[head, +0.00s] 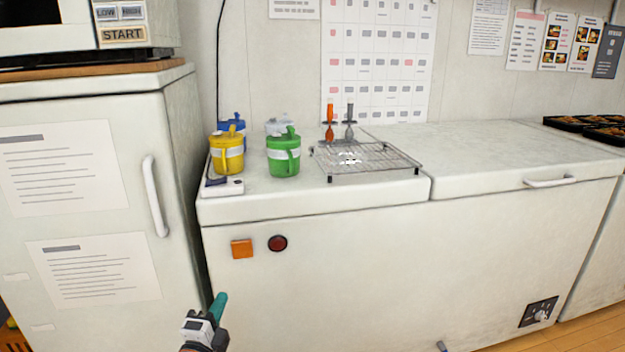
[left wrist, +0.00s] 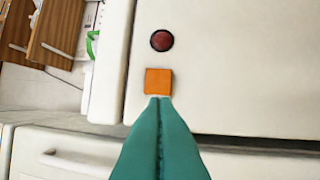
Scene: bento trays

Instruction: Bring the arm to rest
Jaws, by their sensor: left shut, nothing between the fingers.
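My left gripper (head: 218,306) is low in the head view, in front of the white chest freezer (head: 380,270) and below its orange square. Its teal fingers are shut with nothing between them. In the left wrist view the closed fingers (left wrist: 158,105) point toward the orange square (left wrist: 158,81) on the freezer's front, and a dark red round button (left wrist: 162,40) shows beyond it. A small grey tip (head: 441,346) at the bottom edge of the head view may be part of my right arm, but the right gripper cannot be made out.
On the freezer stand a yellow mug (head: 227,155), a green mug (head: 283,160), a blue mug and a wire rack (head: 370,165) with orange and grey tools behind it. A white fridge (head: 80,200) stands at left. Black trays (head: 605,133) with food lie far right.

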